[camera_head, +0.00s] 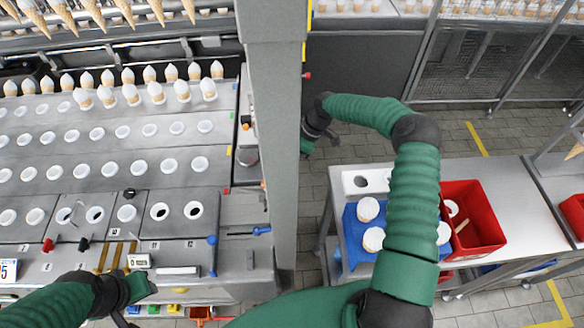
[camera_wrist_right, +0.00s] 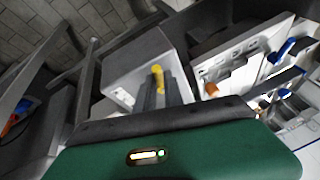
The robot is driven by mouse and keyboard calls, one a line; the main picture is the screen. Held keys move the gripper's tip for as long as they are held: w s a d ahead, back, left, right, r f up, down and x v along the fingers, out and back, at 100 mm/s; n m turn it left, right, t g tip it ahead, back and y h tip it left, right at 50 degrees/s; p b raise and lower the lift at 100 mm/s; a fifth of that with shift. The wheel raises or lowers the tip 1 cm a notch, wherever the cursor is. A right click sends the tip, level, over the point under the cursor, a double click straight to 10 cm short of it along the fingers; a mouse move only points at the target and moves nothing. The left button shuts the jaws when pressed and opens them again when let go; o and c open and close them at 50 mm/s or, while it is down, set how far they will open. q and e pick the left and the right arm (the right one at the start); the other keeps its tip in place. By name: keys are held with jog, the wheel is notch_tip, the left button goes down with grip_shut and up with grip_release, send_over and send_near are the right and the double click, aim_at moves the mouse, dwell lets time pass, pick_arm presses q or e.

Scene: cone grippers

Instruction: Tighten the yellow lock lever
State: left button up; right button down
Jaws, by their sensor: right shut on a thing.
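The yellow lock lever (camera_wrist_right: 157,75) shows in the right wrist view. It sits on the face of a grey box-like housing (camera_wrist_right: 145,62). The fingers of my right gripper (camera_wrist_right: 160,93) are shut on the lever and partly cover it. In the head view my right gripper (camera_head: 308,146) is beside the grey vertical post, and the lever cannot be seen there. My left gripper (camera_head: 138,286) is at the lower left, near the machine's front edge and a small display box. Its fingers are not clear, and I see nothing held in it.
The cone machine (camera_head: 205,175) with rows of cup holes and several filled cones fills the left. A tall grey post (camera_head: 272,150) stands in the middle. At right, a table (camera_head: 515,205) carries a blue tray (camera_head: 352,240) with white tubs and a red bin (camera_head: 480,215).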

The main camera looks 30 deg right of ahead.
jog(key=shift+w+d+r+n+g+b, duration=0.15)
jog(key=shift+w+n+g+b, duration=0.25)
jog(key=shift+n+b, duration=0.45)
jog(key=c, duration=1.5)
grip_release()
jog(key=shift+c, duration=0.2)
jog(key=shift+o, duration=0.4)
jog(key=shift+w, duration=0.1)
